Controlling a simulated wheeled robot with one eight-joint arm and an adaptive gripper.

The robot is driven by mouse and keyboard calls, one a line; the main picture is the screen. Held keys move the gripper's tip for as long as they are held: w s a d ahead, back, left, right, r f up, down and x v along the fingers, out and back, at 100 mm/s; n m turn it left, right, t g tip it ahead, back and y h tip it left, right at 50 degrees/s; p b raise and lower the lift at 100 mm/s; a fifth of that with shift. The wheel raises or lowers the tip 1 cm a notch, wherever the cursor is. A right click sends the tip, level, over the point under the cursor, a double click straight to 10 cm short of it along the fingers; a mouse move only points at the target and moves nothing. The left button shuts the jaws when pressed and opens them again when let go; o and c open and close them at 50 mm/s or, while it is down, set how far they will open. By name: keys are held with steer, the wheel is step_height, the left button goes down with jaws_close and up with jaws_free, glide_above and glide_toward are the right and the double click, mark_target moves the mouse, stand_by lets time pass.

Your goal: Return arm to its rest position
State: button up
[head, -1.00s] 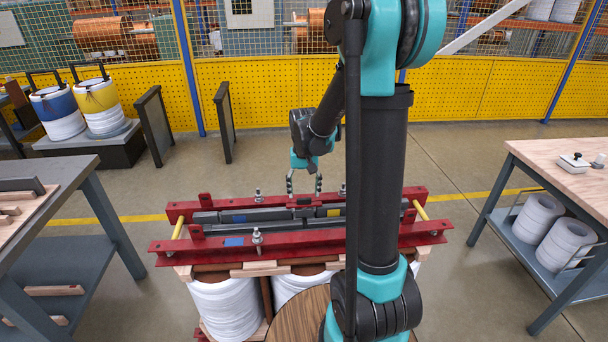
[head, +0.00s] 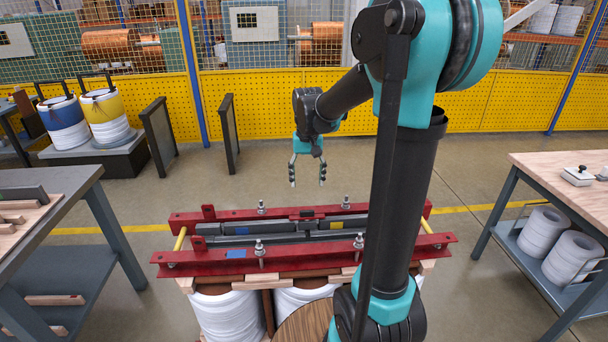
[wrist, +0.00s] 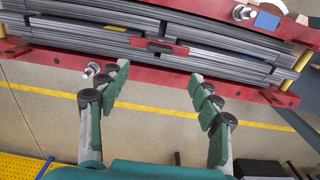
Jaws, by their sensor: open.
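My gripper (head: 308,172) is open and empty. In the head view it hangs from my teal and black arm, above and behind the red clamping frame (head: 205,268). In the wrist view its two spread fingers (wrist: 158,100) point toward the frame's red beam (wrist: 110,45), with nothing between them. The frame holds a stack of grey laminations (head: 270,226), which also shows in the wrist view (wrist: 165,32). My arm's column hides part of the frame's right side in the head view.
White coils (head: 225,315) stand under the frame. A grey table (head: 60,185) is on the left and a wood-topped bench (head: 560,180) on the right. Two dark upright panels (head: 159,138) (head: 229,133) stand behind, before a yellow fence (head: 270,107). The floor between is clear.

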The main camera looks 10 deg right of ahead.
steer(key=s+d+f+t, duration=0.2)
steer(key=s+f, duration=0.3)
steer(key=s, duration=0.4)
steer(key=s+d+f+n+t, duration=0.1)
steer(key=s+d+f+t, duration=0.1)
steer(key=s+f, duration=0.3)
steer(key=s, duration=0.4)
steer(key=shift+s+f, duration=0.2)
steer(key=shift+s, duration=0.15)
